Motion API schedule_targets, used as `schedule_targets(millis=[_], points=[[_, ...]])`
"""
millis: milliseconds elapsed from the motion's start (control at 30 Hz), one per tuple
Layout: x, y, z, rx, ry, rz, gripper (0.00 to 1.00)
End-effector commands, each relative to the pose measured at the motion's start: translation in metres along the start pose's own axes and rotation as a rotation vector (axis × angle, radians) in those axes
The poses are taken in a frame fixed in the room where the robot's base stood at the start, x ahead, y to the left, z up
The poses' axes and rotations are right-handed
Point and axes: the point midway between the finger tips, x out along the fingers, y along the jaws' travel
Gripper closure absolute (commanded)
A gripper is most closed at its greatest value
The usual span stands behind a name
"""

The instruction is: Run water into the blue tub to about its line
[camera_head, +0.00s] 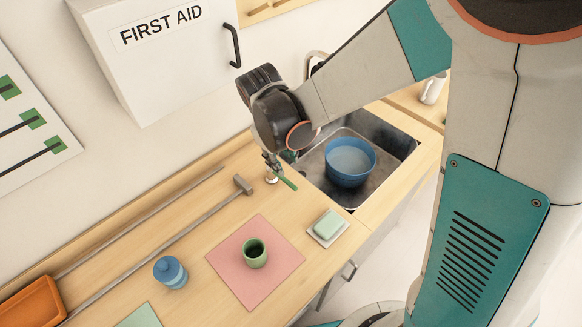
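The blue tub (350,163) stands upright in the metal sink (391,146). Its inside looks plain blue, and I cannot make out a water level or a line. A curved metal spout (316,60) shows behind my arm, and its lower part is hidden. My gripper (274,166) points down at the counter just left of the sink, apart from the tub. A small green bar (287,183) and a pale round base show right at its fingertips. I cannot tell whether the fingers touch the bar or how far they are open.
A soap bar on a dish (327,226), a green cup (255,252) on a pink mat (283,252), a blue jar (171,272) and a long-handled hammer-like tool (243,185) lie on the counter. An orange bin (33,301) sits at far left. The first aid cabinet (163,50) hangs above.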

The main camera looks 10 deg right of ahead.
Motion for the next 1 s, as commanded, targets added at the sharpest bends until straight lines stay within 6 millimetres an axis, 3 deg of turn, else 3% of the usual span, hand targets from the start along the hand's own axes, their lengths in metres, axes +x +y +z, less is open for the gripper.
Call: schedule_targets(millis=[600,800,1000], points=[[0.105,0.0,0.0,0.003,0.001,0.0,0.67],[0.124,0.0,0.0,0.002,0.001,0.0,0.67],[0.13,0.0,0.0,0.002,0.001,0.0,0.67]])
